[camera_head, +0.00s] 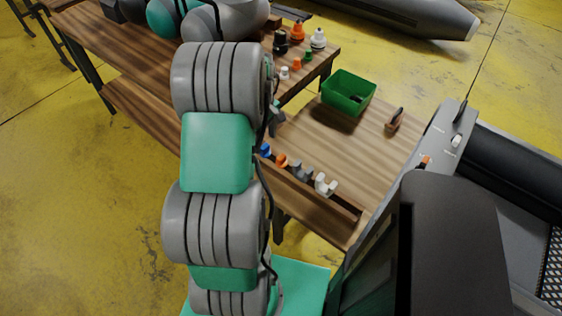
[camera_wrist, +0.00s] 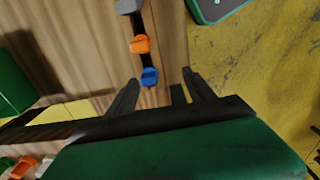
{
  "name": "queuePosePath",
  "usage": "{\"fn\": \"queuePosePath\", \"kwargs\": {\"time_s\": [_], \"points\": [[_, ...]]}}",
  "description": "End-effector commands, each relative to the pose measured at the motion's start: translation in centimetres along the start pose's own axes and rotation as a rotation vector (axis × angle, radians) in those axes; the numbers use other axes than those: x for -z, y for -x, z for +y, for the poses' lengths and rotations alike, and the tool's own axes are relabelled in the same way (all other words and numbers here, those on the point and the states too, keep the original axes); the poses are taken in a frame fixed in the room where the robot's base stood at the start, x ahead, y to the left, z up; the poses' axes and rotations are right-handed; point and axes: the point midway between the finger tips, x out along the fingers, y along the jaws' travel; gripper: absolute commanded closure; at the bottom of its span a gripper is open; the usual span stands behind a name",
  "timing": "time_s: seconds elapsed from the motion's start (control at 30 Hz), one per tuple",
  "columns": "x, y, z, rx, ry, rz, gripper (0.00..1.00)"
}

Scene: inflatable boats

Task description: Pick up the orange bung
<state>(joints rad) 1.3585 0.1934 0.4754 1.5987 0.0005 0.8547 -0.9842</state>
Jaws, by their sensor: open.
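Several orange pieces are in view, and I cannot tell for certain which is the bung. A small orange plug (camera_head: 296,65) stands on the upper bench between a white plug (camera_head: 284,73) and a green plug (camera_head: 308,56); it also shows at the lower left of the wrist view (camera_wrist: 22,168). A larger orange fitting (camera_head: 297,32) stands behind them. Another orange piece (camera_head: 281,160) sits in the slotted rail, also in the wrist view (camera_wrist: 140,45). My gripper (camera_wrist: 163,96) is open and empty, its fingers near the rail's blue piece (camera_wrist: 149,77). In the head view my arm mostly hides it.
The rail also holds a blue piece (camera_head: 265,150), grey pieces (camera_head: 301,171) and a white piece (camera_head: 325,185). A green bin (camera_head: 348,92) and a brown-handled tool (camera_head: 394,121) are on the lower table. The lower table's middle is clear.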

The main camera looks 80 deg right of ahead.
Motion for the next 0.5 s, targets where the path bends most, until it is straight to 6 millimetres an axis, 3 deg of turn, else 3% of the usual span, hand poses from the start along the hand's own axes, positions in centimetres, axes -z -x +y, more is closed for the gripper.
{"fn": "queuePosePath", "kwargs": {"time_s": [0.03, 0.13, 0.5], "points": [[-2.2, -1.3, 1.9, 0.01, -0.023, -0.006, 0.38], [-4.3, -2.6, 3.5, 0.018, -0.033, -0.011, 0.38], [-4.5, -8.0, 3.1, 0.022, -0.032, -0.014, 0.38]]}}
